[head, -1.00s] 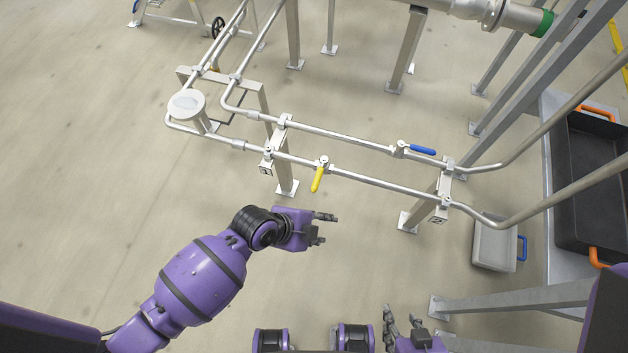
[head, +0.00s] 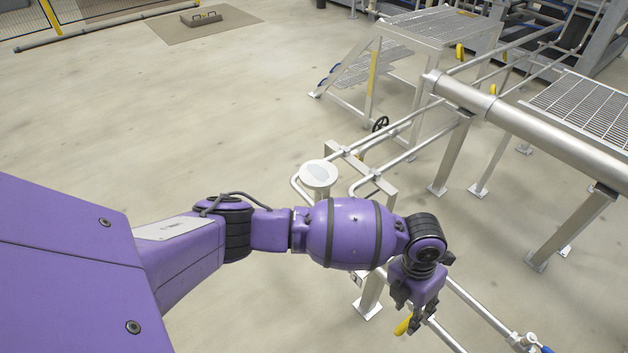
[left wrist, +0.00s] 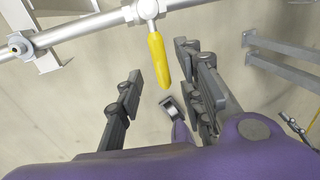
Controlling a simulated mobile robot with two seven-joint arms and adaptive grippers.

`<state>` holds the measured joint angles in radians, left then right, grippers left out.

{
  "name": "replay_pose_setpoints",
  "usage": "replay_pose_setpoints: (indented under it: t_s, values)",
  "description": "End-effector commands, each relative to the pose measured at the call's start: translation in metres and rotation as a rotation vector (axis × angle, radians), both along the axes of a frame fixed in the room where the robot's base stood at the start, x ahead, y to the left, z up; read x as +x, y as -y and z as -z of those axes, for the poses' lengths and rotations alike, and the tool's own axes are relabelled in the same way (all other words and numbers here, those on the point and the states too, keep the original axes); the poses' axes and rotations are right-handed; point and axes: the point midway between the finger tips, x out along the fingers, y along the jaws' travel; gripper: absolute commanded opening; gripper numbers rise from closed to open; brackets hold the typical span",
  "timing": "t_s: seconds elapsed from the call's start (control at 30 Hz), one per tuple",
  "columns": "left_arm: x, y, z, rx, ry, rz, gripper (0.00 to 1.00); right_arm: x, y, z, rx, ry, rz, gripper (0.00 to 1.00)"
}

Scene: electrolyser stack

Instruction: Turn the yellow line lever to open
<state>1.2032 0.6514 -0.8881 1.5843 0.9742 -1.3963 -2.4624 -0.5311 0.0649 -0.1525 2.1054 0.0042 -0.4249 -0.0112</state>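The yellow line lever (left wrist: 159,60) hangs from a valve on a thin steel pipe (left wrist: 85,27) in the left wrist view and lies crosswise to the pipe. In the head view only part of the yellow lever (head: 402,326) shows beside my left gripper (head: 416,318). In the left wrist view my left gripper (left wrist: 157,90) is open, with one finger on each side of the lever's free end. I see a gap between the lever and each finger. My right gripper is not in view.
A blue lever (head: 546,349) is at the bottom right edge of the head view. A round white-topped fitting (head: 319,174) stands on the pipework behind my left arm. A thick steel pipe (head: 530,130) runs at the right. The floor at the left is clear.

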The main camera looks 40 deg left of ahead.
Motion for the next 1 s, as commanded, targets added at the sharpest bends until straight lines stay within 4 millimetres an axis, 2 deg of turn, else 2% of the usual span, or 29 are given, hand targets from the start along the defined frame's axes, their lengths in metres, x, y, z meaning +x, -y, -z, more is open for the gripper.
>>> replay_pose_setpoints:
  t_s: [0.1,0.23,0.57,0.6,0.87,1.0]
  values:
    - [-0.001,0.004,0.019,-0.001,-0.001,-0.001,0.35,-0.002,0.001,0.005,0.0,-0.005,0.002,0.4]
    - [-0.002,0.007,0.032,-0.001,0.001,0.0,0.35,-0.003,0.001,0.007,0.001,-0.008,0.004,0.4]
    - [-0.001,0.008,0.037,-0.001,0.004,-0.001,0.35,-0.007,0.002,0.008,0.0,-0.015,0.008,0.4]
    - [-0.001,0.008,0.036,-0.001,0.004,-0.001,0.34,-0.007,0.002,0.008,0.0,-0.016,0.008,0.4]
    - [-0.001,0.008,0.036,-0.001,0.004,-0.001,0.0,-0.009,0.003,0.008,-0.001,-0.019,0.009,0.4]
    - [-0.001,0.008,0.036,-0.001,0.004,-0.001,0.0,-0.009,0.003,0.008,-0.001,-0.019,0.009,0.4]
